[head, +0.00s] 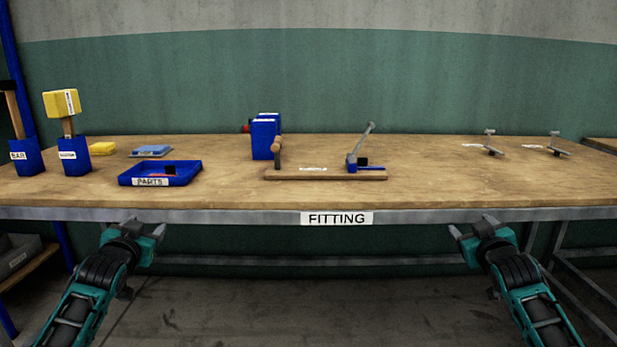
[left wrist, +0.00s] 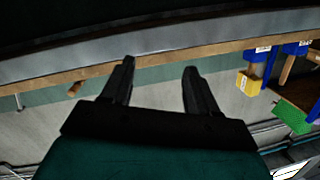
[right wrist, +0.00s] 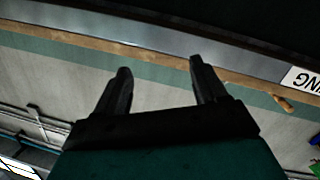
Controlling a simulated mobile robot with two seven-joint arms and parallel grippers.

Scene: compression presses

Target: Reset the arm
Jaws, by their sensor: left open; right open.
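My left gripper (head: 133,230) is open and empty in front of the bench's front edge, at the left in the head view. Its two fingers stand apart in the left wrist view (left wrist: 158,85), with nothing between them. My right gripper (head: 474,227) is open and empty in front of the bench edge, at the right. Its spread fingers show in the right wrist view (right wrist: 160,88), also with nothing between them. Both arms come up from the bottom of the head view. Neither gripper touches anything that I can see.
The bench (head: 450,190) has a FITTING label (head: 337,218). On it stand a blue PARTS tray (head: 160,174), a wooden base (head: 325,174) with a lever, blue blocks (head: 264,138), a yellow-headed mallet (head: 62,104) in a blue holder (head: 74,158), and two small metal clamps (head: 490,144) at right.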

